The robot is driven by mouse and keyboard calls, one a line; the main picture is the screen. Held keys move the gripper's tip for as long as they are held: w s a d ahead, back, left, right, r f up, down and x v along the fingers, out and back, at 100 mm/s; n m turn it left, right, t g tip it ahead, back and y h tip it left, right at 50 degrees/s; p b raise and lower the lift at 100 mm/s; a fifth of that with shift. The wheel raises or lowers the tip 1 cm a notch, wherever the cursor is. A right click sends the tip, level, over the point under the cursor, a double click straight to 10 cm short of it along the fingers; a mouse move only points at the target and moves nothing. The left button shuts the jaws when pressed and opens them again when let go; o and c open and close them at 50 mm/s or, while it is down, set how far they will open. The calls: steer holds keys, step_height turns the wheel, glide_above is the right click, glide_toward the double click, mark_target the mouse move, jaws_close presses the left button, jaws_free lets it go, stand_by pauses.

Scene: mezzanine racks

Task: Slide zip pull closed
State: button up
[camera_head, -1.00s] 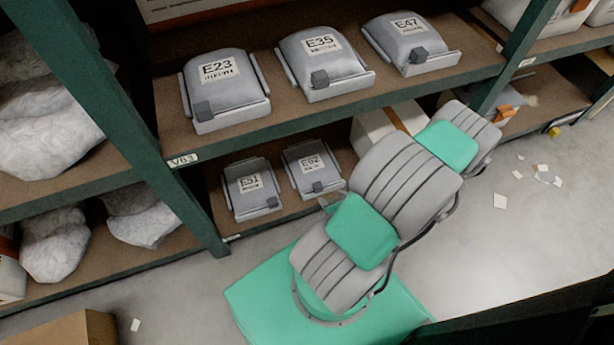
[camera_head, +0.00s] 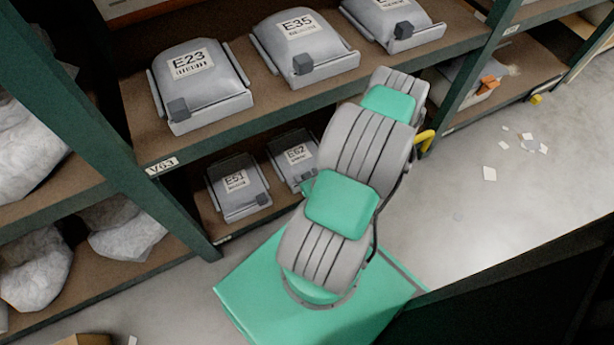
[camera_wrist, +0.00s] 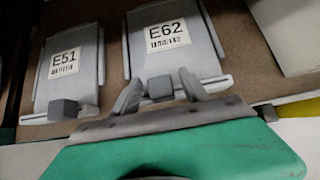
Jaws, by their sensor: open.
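Grey pouches with a bar along the front edge and a dark cube-shaped zip pull stand on the rack. On the lower shelf are pouch E51 (camera_head: 225,200) (camera_wrist: 85,45) and pouch E62 (camera_head: 287,139) (camera_wrist: 140,60). The E51 pull (camera_head: 262,199) (camera_wrist: 63,109) shows in both views. In the wrist view my gripper (camera_wrist: 160,91) is open at the front of E62, with one finger on each side of the E62 pull (camera_wrist: 160,87). I cannot tell whether the fingers touch it. In the head view my arm hides most of my gripper and part of E62.
The upper shelf (camera_head: 140,140) holds pouch E23 (camera_head: 205,85), pouch E35 (camera_head: 315,42) and another pouch (camera_head: 385,12). A green rack post (camera_head: 110,135) stands left, beside wrapped grey bundles (camera_head: 30,270). Paper scraps (camera_head: 490,174) lie on the open floor at right.

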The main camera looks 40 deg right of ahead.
steer(key=shift+c, duration=0.4)
jaws_close()
stand_by(0.9)
